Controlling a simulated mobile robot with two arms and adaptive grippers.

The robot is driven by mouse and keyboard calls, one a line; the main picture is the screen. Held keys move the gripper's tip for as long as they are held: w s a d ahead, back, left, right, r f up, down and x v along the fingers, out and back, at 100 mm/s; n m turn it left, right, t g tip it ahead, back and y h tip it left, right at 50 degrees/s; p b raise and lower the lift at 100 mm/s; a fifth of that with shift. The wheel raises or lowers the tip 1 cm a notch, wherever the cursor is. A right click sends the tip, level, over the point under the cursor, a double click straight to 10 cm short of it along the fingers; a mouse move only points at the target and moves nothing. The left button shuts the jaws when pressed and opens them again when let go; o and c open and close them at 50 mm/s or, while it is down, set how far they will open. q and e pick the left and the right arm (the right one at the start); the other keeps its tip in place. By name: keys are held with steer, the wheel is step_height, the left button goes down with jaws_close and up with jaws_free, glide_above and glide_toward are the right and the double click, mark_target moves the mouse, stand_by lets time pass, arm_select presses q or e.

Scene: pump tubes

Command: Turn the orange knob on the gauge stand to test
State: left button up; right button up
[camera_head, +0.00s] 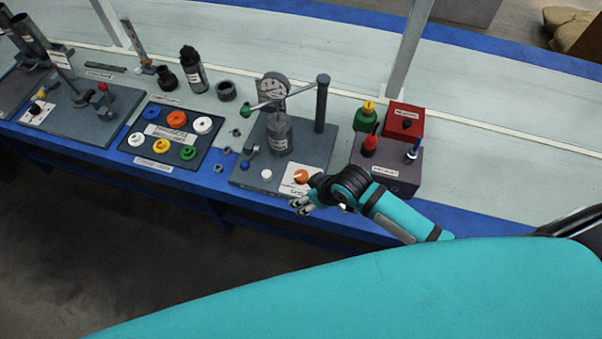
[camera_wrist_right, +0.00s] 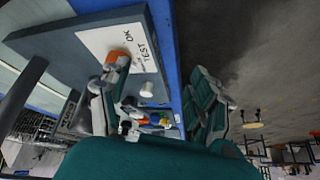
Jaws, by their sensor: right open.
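The gauge stand (camera_head: 318,150) is a dark grey plate with a round gauge (camera_head: 273,87), a post and a cylinder. Its orange knob (camera_head: 300,176) sits on a white label at the front right corner. In the right wrist view the knob (camera_wrist_right: 118,56) is on the label beside the words OK and TEST; I cannot tell which way it points. My right gripper (camera_head: 302,205) is open at the plate's front edge, just in front of the knob. In the wrist view, one finger of my gripper (camera_wrist_right: 163,82) overlaps the knob's lower edge; contact is unclear. The left gripper is not in view.
A purple box (camera_head: 400,176) with red and blue-topped parts stands right of the stand, with a red box (camera_head: 404,120) behind. A tray of coloured rings (camera_head: 170,160) lies to the left. A white button (camera_head: 266,174) and a green-knobbed lever (camera_head: 245,111) are on the stand.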

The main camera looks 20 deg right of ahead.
steer(key=w+d+r+n, duration=0.1)
steer(key=w+r+n, duration=0.25)
steer(key=r, duration=0.35)
steer(key=g, duration=0.2)
glide_toward(302, 175)
steer(key=x, duration=0.9)
steer(key=shift+f, duration=0.3)
steer(key=c, duration=1.1)
